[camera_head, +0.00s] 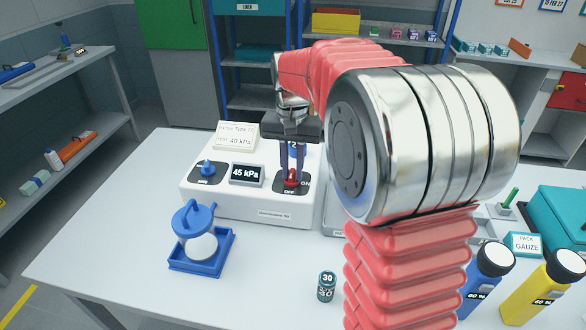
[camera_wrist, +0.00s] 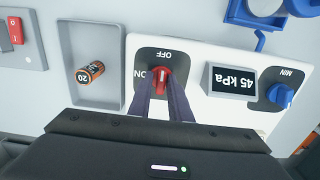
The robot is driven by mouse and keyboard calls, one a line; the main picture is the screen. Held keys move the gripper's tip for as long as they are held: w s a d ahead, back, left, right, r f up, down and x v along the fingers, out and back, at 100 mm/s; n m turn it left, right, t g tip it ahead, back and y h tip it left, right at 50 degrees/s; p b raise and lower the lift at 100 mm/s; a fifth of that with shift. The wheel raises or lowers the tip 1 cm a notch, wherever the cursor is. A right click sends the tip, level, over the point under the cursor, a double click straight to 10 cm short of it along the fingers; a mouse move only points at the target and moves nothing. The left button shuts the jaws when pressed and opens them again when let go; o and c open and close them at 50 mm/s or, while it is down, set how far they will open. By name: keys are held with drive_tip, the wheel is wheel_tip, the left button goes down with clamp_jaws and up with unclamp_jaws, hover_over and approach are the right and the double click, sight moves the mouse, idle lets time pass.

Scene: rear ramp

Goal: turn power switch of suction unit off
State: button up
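The suction unit (camera_head: 235,207) is a white box on the table, with a 45 kPa display (camera_head: 246,174) and a blue knob (camera_head: 207,168). Its red power switch (camera_head: 291,180) sits on a dark plate marked ON and OFF. In the wrist view the red switch (camera_wrist: 162,76) is partly covered by my fingers. My gripper (camera_head: 292,171) points down at the switch, and its two dark fingers stand a little apart. In the wrist view my gripper (camera_wrist: 162,92) has its fingertips on either side of the red handle. I cannot tell whether they press on it, nor exactly which mark the handle points to.
A blue-lidded jar (camera_head: 201,243) in a blue tray stands in front of the unit. A small labelled cylinder (camera_head: 326,286) stands nearby. A grey tray (camera_wrist: 92,55) with an orange battery-like cylinder (camera_wrist: 90,73) lies beside the unit. Blue (camera_head: 486,280) and yellow (camera_head: 545,287) bottles stand at right.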

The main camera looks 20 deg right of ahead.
sight(292, 172)
drive_tip(key=shift+o, duration=1.4)
drive_tip(key=shift+r, duration=0.2)
wheel_tip(292, 172, up, 13)
drive_tip(key=shift+r, duration=0.2)
